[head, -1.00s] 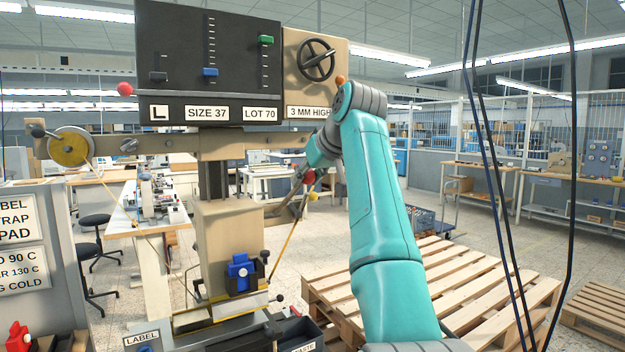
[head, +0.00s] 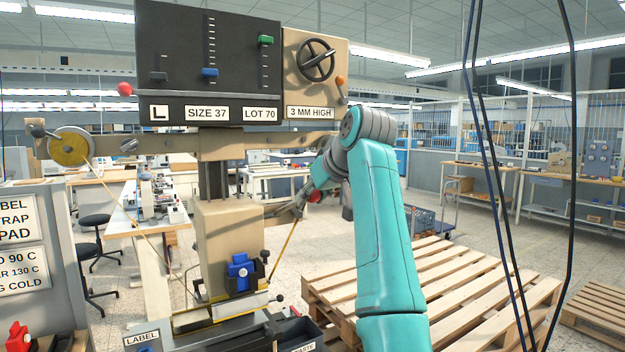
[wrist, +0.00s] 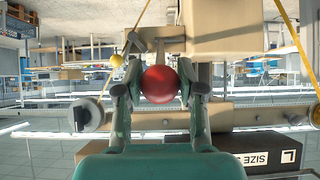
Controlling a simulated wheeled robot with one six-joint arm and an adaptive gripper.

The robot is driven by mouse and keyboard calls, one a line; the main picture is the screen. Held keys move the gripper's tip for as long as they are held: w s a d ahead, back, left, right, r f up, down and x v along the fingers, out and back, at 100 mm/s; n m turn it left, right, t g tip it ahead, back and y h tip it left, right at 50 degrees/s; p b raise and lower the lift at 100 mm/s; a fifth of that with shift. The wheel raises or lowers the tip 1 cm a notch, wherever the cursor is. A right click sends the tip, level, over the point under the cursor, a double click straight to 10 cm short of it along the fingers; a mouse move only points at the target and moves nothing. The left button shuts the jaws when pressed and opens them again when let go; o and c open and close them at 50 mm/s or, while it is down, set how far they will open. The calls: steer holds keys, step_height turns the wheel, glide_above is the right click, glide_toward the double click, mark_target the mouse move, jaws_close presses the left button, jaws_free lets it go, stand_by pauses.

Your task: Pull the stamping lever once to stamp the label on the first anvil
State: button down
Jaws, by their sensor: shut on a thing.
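The stamping lever's red ball knob (head: 314,196) is to the right of the beige press column (head: 228,235), partly hidden by my arm. It fills the middle of the wrist view (wrist: 160,85), between the two fingers. My gripper (wrist: 158,92) is shut on this red knob; in the head view its fingers are mostly hidden. Below the column, a blue block (head: 238,272) sits above a metal plate (head: 235,303) on the press base. A LABEL plate (head: 142,338) is at the lower left of the base. I cannot make out the label on the anvil.
A black panel (head: 205,55) with sliders tops the press, beside a beige box with a handwheel (head: 316,60). A yellow reel (head: 71,146) is at the left. A wooden pallet (head: 440,285) lies right of the press. Dark cables (head: 500,180) hang at the right.

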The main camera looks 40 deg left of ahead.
steer(key=shift+s+d+f, duration=0.1)
steer(key=shift+d+f, duration=0.15)
steer(key=shift+f, duration=0.4)
steer(key=shift+s+d+f, duration=0.1)
steer(key=shift+d+f, duration=0.1)
steer(key=shift+f, duration=0.4)
steer(key=f, duration=0.3)
steer(key=shift+s+d+f, duration=0.15)
steer(key=shift+d, duration=0.25)
step_height(320, 180, down, 3)
steer(key=shift+d+f, duration=0.15)
